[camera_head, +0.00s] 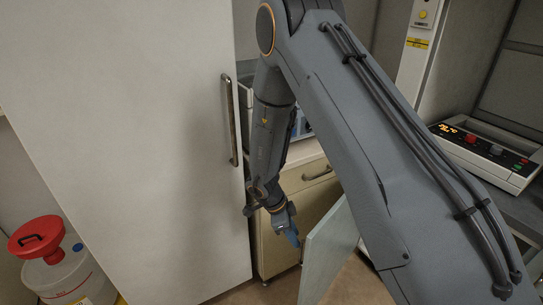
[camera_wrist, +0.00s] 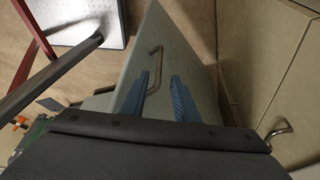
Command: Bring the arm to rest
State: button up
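My arm spans the head view from the lower right, up over the top middle, and down to my gripper (camera_head: 291,236), which hangs low in front of a cabinet. In the wrist view my gripper (camera_wrist: 160,97) shows two blue fingers with a clear gap between them. A pale cabinet door (camera_wrist: 195,50) with a metal handle (camera_wrist: 155,68) lies beyond the fingers. The handle appears between and past the fingertips; I cannot tell whether they touch it. In the head view the same door (camera_head: 327,250) stands swung open beside my gripper.
A tall white door (camera_head: 120,130) with a vertical handle (camera_head: 231,120) fills the left. A white container with a red funnel (camera_head: 38,237) stands at lower left. A control box (camera_head: 485,152) sits on the right counter. Cabinet fronts (camera_wrist: 270,60) stand right in the wrist view.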

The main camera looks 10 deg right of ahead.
jog(key=w+r+n+t+y, duration=0.2)
jog(key=w+r+n+t, duration=0.2)
jog(key=w+r, duration=0.35)
notch_tip(320, 180, up, 10)
jog(key=s+n+t+y, duration=0.1)
jog(key=s+n+y, duration=0.15)
jog(key=n, duration=0.35)
jog(key=s+d+r+n+g, duration=0.1)
jog(key=s+d+r+n, duration=0.1)
jog(key=s, duration=0.4)
jog(key=s+d+r+n+g+b, duration=0.1)
jog(key=s+d+n, duration=0.1)
jog(key=s+n, duration=0.2)
jog(key=s+d+r+n+g, duration=0.1)
jog(key=s+d+r+n, duration=0.1)
jog(key=s, duration=0.8)
jog(key=shift+d+r+n, duration=0.15)
jog(key=shift+r+n, duration=0.15)
jog(key=shift+n, duration=0.1)
